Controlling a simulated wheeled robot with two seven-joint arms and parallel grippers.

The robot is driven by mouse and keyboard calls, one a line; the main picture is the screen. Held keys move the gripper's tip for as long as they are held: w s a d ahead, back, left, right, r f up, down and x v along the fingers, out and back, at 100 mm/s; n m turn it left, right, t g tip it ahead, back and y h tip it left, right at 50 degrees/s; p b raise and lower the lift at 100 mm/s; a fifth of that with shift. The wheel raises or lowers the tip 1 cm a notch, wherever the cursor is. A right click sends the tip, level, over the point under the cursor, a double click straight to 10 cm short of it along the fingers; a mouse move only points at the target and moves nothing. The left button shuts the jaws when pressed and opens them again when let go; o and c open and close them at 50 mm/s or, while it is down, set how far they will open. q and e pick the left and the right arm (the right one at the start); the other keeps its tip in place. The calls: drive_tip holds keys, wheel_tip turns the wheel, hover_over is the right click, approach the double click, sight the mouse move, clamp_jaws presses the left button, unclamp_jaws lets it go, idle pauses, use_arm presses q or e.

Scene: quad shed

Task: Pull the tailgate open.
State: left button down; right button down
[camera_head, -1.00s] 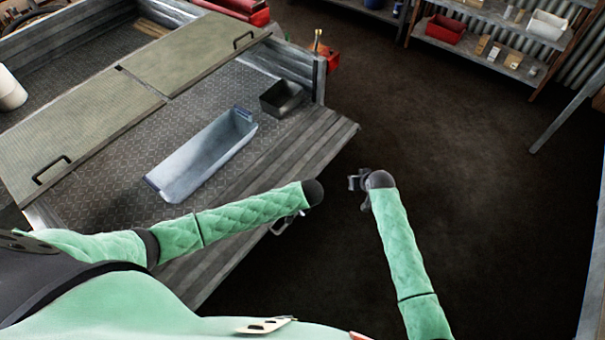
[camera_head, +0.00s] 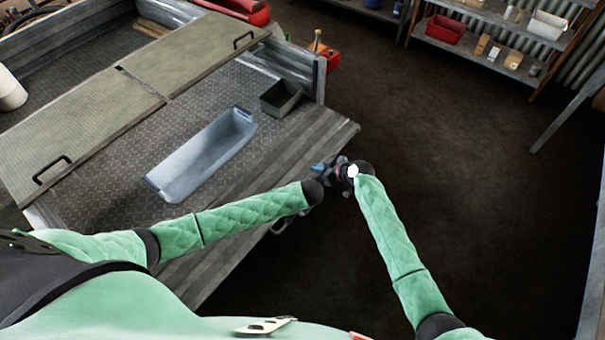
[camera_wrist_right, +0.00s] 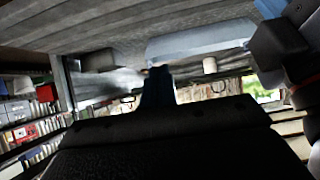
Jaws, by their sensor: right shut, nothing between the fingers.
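The tailgate (camera_head: 325,135) is the grey planked panel at the near end of the trailer bed. It lies folded out, sloping away from the bed. A metal handle-like piece (camera_head: 280,227) shows at its outer edge, partly covered by my left forearm. My right gripper (camera_head: 323,168) is shut and empty, by the tailgate's outer edge near its right corner; I cannot tell whether it touches. In the right wrist view its dark fingers (camera_wrist_right: 158,88) point toward the planks (camera_wrist_right: 115,38).
A blue-grey tray (camera_head: 205,155) and a small dark metal box (camera_head: 281,98) stand on the trailer bed. Hinged mesh panels (camera_head: 75,135) lie beyond. Shelves (camera_head: 470,45) stand at the back right. The dark floor (camera_head: 450,180) at right is clear.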

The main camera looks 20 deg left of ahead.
drive_tip(key=w+a+f, duration=0.2)
drive_tip(key=a+f, duration=0.4)
drive_tip(key=f, duration=0.3)
drive_tip(key=shift+w+a+f, duration=0.15)
drive_tip(key=shift+w+a, duration=0.05)
drive_tip(key=shift+w, duration=0.15)
drive_tip(key=shift+s+d+f, duration=0.15)
drive_tip(key=shift+d+f, duration=0.15)
drive_tip(key=shift+f, duration=0.5)
use_arm(q)
drive_tip(key=c, duration=2.1)
unclamp_jaws()
drive_tip(key=o, duration=0.6)
drive_tip(key=shift+o, duration=0.2)
drive_tip(key=shift+d+r, duration=0.1)
